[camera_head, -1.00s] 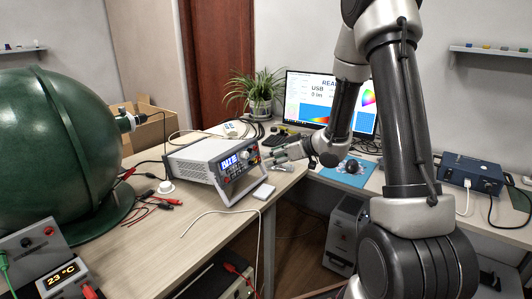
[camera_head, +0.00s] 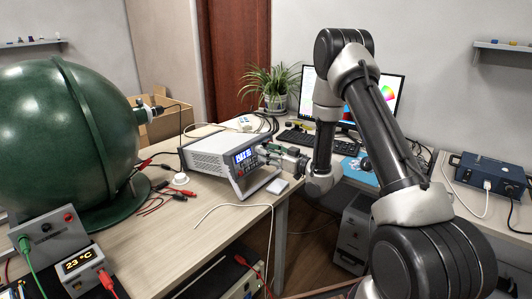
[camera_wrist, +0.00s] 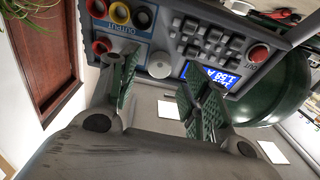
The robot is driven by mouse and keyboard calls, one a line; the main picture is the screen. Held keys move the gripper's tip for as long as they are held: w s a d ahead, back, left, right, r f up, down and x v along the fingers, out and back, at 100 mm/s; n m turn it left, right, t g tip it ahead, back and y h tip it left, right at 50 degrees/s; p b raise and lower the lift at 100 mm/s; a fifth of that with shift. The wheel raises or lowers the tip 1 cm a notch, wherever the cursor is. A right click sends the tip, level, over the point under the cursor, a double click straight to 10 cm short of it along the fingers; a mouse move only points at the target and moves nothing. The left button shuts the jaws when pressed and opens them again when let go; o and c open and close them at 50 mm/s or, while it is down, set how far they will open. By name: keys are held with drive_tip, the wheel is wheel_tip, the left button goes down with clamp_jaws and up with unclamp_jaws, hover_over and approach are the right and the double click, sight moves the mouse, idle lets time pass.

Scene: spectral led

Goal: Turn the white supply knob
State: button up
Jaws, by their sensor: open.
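The power supply (camera_head: 208,155) is a white box on the wooden desk in the head view. Its front panel has a lit blue display (camera_head: 243,156). In the wrist view my gripper (camera_wrist: 160,76) is open, with one green-padded finger on each side of the knob. I cannot tell whether either finger touches it.
A large green sphere (camera_head: 60,130) fills the left of the desk. Red and black leads (camera_head: 160,190) lie in front of it. A small white pad (camera_head: 277,186) lies near the desk edge. A potted plant (camera_head: 270,85) and a monitor (camera_head: 388,95) stand behind.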

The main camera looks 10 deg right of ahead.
drive_tip(key=shift+x, duration=0.8)
drive_tip(key=c, duration=1)
drive_tip(key=shift+m+h, duration=0.3)
drive_tip(key=shift+m, duration=0.6)
drive_tip(key=shift+c, duration=0.2)
drive_tip(key=o, duration=1)
drive_tip(key=shift+o, duration=0.2)
drive_tip(key=v, duration=1.2)
